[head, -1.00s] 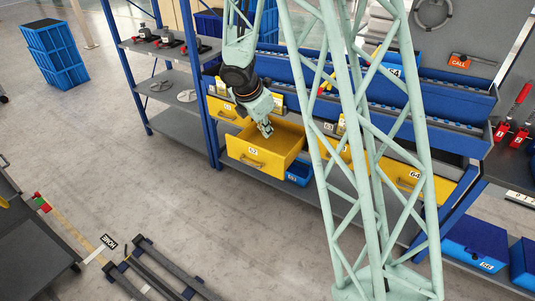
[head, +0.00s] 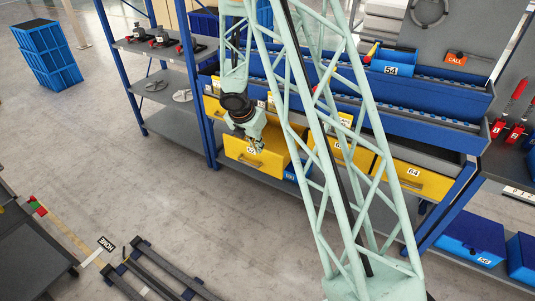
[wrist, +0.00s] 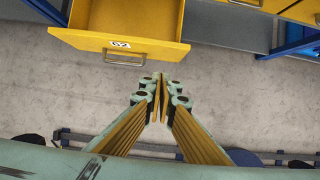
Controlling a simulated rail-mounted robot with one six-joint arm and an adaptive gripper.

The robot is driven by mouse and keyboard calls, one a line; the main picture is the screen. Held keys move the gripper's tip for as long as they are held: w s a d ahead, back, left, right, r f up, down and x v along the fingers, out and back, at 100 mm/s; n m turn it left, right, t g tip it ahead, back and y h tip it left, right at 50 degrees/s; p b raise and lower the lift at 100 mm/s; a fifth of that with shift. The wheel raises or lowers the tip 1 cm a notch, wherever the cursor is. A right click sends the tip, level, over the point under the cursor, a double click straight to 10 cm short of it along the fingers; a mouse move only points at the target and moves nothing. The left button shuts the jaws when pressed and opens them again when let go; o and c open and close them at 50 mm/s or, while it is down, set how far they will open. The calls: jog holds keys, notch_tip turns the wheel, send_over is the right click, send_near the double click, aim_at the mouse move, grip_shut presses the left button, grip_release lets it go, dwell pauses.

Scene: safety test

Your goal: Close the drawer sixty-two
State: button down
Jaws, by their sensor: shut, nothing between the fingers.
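Drawer 62 (head: 271,163) is yellow with a numbered white label and stands pulled out from the lower row of the rack. In the wrist view drawer 62 (wrist: 78,41) is at the upper left, its inside partly visible and its handle (wrist: 125,61) facing the camera. My gripper (head: 257,149) is shut and empty; in the head view it overlaps the drawer's front. In the wrist view the tips of my gripper (wrist: 160,82) are right of and below the handle, apart from it, over the floor.
Drawer 64 (head: 430,183) and other yellow drawers sit in the same row to the right. The floor in front is clear nearby; a dark frame (head: 150,270) lies farther forward.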

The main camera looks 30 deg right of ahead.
aim_at(268, 153)
jog(key=shift+f, duration=0.15)
jog(key=shift+w+d+f+b, duration=0.6)
jog(key=shift+d+f, duration=0.5)
jog(key=shift+f, duration=0.4)
jog(key=shift+w+d+f+b, duration=0.6)
jog(key=shift+d+f, duration=0.55)
jog(key=shift+f, duration=0.35)
jog(key=shift+w+d+f+b, duration=0.5)
jog(key=shift+w+d+f, duration=0.2)
jog(key=shift+d+f, duration=0.6)
jog(key=shift+a+f, duration=0.2)
jog(key=shift+w+d, duration=0.15)
